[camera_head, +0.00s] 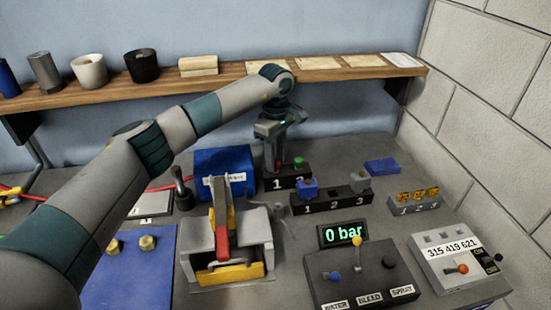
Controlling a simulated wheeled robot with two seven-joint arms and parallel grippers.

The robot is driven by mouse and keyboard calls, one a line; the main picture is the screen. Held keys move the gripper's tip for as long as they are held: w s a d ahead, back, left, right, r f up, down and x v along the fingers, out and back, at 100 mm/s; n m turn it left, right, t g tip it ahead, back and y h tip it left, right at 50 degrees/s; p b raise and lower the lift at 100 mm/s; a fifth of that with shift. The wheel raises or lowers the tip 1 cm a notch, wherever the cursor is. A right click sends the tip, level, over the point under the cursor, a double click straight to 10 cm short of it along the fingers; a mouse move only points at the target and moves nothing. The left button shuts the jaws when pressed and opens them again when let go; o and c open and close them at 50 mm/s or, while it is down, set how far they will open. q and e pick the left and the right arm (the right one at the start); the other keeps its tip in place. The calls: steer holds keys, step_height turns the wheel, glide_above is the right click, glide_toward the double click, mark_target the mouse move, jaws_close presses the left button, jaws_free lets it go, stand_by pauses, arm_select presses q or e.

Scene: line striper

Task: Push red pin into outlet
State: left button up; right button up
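The red pin (278,166) shows as a small red patch at the dark block marked 1 and 2 (287,181), above the number 1. A green pin (298,162) stands at number 2. My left gripper (276,152) points down directly over the red pin, at or very near its top. Its fingers are small and dark here, so I cannot tell their opening or whether they touch the pin. The pin's upper part is hidden by the gripper. No part is clearly labelled as the outlet. My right gripper is out of view.
A longer block marked 1, 2, 3 (335,203) with blue and grey pins stands in front. A blue labelled box (222,168) is left of the gripper. A wooden shelf (220,84) runs behind, with a brick wall at right.

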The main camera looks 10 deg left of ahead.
arm_select(q)
steer(key=shift+c, duration=0.3)
steer(key=c, duration=0.7)
steer(key=shift+o, duration=0.2)
steer(key=shift+r, duration=0.6)
steer(key=shift+r, duration=0.15)
steer(key=shift+r+p, duration=1)
steer(key=shift+r, duration=2.25)
steer(key=shift+s+d, duration=0.1)
